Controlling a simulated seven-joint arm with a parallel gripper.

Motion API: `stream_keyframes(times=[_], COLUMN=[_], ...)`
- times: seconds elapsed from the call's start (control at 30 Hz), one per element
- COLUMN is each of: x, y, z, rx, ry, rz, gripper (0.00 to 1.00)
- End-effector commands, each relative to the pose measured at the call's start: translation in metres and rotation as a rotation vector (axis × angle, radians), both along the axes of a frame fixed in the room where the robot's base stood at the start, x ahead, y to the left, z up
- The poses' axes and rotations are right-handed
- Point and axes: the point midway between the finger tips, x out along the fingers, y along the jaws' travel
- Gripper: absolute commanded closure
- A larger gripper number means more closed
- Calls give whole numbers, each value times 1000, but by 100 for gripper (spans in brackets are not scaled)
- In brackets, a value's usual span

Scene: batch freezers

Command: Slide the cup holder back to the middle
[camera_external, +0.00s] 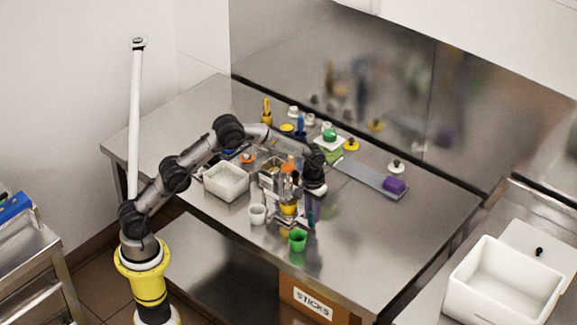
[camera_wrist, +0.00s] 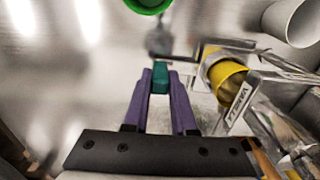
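The cup holder looks like a shiny metal bracket (camera_wrist: 207,52) around a yellow cup (camera_wrist: 228,78), right of my fingertips in the wrist view. The yellow cup also shows in the external view (camera_external: 288,208), on the metal stand left of my gripper. My gripper (camera_external: 311,216) points down beside the stand, low over the table. In the wrist view its purple fingers (camera_wrist: 160,80) are close together, with a teal piece between the tips. I cannot tell whether this piece is part of the fingers. A blurred grey part lies just beyond the tips, at the bracket's left end.
A green cup (camera_external: 297,240) stands in front of my gripper; its rim shows at the wrist view's top. A white cup (camera_external: 257,214) and white bin (camera_external: 227,181) are to the left. Several colored lids and tools lie behind. The table's right side (camera_external: 410,225) is clear.

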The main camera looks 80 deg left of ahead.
Motion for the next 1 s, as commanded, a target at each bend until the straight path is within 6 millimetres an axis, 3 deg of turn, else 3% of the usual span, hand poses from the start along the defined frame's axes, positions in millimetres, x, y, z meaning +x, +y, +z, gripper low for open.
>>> stream_keyframes(times=[0.03,0.1,0.13,1.0], x=[0,0,0,0], y=[0,0,0,0], z=[0,0,0,1], rx=[0,0,0,1], ry=[0,0,0,-1], rz=[0,0,0,0], gripper=[86,99,100,100])
